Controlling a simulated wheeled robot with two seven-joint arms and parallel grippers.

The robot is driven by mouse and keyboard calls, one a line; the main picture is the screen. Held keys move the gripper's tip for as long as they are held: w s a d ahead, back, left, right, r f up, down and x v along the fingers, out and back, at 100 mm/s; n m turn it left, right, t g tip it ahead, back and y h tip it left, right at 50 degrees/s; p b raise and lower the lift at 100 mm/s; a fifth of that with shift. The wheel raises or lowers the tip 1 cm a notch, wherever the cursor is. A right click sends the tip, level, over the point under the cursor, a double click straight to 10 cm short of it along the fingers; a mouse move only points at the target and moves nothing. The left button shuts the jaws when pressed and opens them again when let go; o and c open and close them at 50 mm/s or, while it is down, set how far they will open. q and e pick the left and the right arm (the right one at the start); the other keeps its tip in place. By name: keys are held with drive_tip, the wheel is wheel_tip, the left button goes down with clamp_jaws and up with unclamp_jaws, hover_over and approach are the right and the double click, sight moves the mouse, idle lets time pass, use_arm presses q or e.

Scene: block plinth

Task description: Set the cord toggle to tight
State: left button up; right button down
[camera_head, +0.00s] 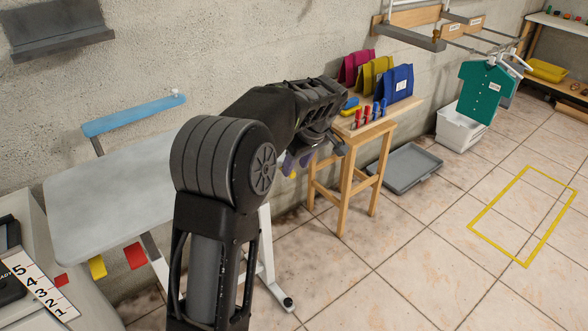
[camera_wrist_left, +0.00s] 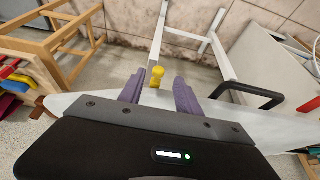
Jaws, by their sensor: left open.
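My left gripper (camera_head: 297,161) reaches out past the left table's right end, its purple fingers partly hidden by the wrist. In the left wrist view the gripper (camera_wrist_left: 159,84) is open, with its two fingers apart. A small yellow knob-like piece (camera_wrist_left: 156,75) shows between the fingertips in that view, with clear space on both sides. It may be the cord toggle, but no cord or marking can be made out. I cannot tell how far beyond the fingertips it is. A speck of yellow (camera_head: 293,173) shows by the fingers in the head view. My right gripper is not in view.
A pale table (camera_head: 100,205) with a blue bar (camera_head: 135,114) stands at left. A wooden stool (camera_head: 345,190) carries red and blue clips near the wrist. Coloured pouches (camera_head: 397,85) stand behind it. A grey tray (camera_head: 405,168) lies on the floor. The tiled floor in front is clear.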

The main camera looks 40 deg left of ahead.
use_arm(q)
drive_tip(key=v, duration=0.4)
drive_tip(key=shift+d+r, duration=0.15)
drive_tip(key=shift+r, duration=0.1)
